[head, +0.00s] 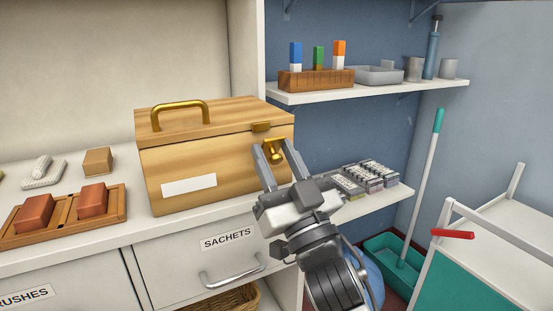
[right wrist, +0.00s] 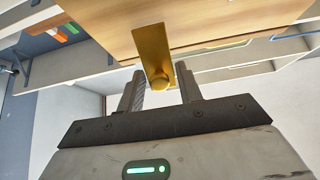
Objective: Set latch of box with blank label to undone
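The wooden box (head: 215,155) with a blank white label (head: 188,186) stands on the white counter with its lid down and a brass handle (head: 180,114) on top. A brass plate (head: 261,127) sits at the lid's front edge. The brass latch (head: 274,153) is below it on the box front and also shows in the right wrist view (right wrist: 152,48), with a round knob (right wrist: 159,81). My right gripper (head: 272,147) is open, its fingers on either side of the latch. Gaps show beside the knob in the wrist view. My left gripper is out of view.
A wooden tray (head: 60,222) with reddish blocks lies left of the box. A drawer labelled SACHETS (head: 228,240) is below. Small dark packs (head: 365,176) lie to the right. A shelf (head: 375,92) hangs above right, and a white-framed cart (head: 480,240) stands at right.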

